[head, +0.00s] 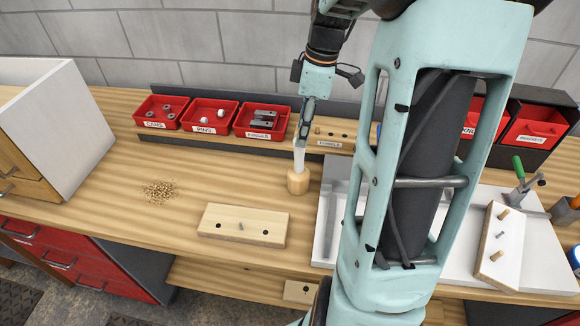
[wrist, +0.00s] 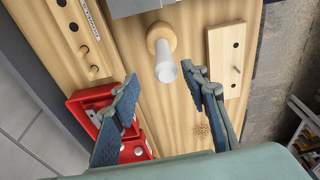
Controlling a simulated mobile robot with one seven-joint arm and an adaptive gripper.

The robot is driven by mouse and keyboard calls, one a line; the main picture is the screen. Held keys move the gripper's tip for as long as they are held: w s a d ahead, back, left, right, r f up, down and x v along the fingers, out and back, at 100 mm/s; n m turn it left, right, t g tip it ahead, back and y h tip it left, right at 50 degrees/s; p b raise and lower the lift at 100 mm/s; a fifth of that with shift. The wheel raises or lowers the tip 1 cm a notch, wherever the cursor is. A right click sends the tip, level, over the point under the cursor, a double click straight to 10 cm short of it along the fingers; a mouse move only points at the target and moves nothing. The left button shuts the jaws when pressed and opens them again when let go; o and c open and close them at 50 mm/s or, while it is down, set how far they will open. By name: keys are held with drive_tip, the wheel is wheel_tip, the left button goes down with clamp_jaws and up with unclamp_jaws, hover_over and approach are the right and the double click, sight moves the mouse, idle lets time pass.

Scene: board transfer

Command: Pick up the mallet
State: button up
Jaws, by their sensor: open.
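The mallet stands upright on its head on the wooden bench, with a pale wooden head (head: 298,183) and a white handle (head: 299,160) pointing up. In the wrist view its round head (wrist: 161,38) is farther off, and the handle (wrist: 166,68) points toward me. My gripper (head: 305,128) is directly above the mallet, pointing down. In the wrist view the two fingers of my gripper (wrist: 159,76) are spread apart, and the handle's end lies at the gap between the fingertips. No grip on the handle shows.
A drilled wooden board (head: 242,225) lies in front of the mallet. Red bins (head: 210,116) and a labelled strip with holes (head: 332,134) line the back. A white tray (head: 535,262) is at right, partly behind my arm.

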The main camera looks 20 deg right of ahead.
approach(294, 169)
drive_tip(key=shift+w+d+f, duration=0.15)
drive_tip(key=shift+w+f, duration=0.4)
drive_tip(key=shift+f, duration=0.25)
drive_tip(key=f, duration=0.2)
drive_tip(key=a+f+p, duration=0.1)
drive_tip(key=f, duration=0.1)
drive_tip(key=shift+s+f, duration=0.1)
drive_tip(key=shift+f, duration=0.7)
clamp_jaws()
